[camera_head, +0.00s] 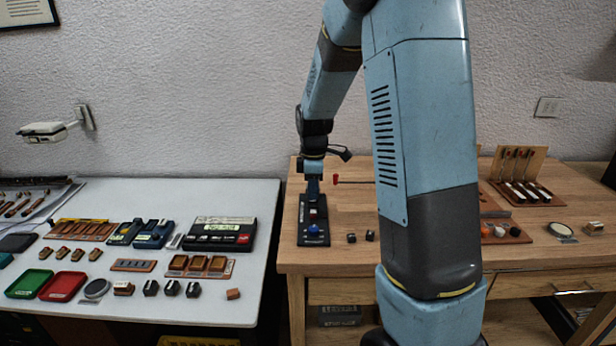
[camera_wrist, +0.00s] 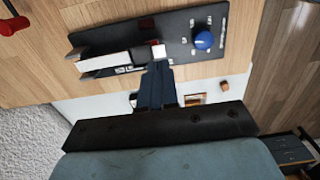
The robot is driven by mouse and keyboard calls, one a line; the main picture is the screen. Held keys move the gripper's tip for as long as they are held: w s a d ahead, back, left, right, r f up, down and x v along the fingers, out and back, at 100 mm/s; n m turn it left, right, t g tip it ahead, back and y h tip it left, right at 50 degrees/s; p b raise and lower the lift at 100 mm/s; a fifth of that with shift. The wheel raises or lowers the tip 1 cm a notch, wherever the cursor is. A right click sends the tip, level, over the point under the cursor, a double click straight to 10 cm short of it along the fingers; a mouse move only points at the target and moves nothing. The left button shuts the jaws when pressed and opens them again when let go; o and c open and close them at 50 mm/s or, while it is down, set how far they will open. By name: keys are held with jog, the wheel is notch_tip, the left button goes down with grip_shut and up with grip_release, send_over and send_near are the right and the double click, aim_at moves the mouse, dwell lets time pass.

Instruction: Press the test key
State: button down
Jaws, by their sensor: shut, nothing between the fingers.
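A black test stand (camera_head: 302,232) lies at the left end of the wooden bench, with a blue knob (camera_head: 313,231) near its front. Whether the tips touch anything I cannot tell. In the head view my gripper (camera_head: 313,190) is over the stand.
Two small black blocks (camera_head: 360,237) lie right of the stand. A red-ended tool (camera_head: 336,179) is behind it. The white table (camera_head: 200,315) at left holds trays, cases and parts. A key rack (camera_head: 528,190) stands on the bench at right.

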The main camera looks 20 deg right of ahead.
aim_at(313, 211)
jog(key=shift+f, duration=2.2)
jog(key=shift+r, duration=0.8)
notch_tip(313, 211, up, 14)
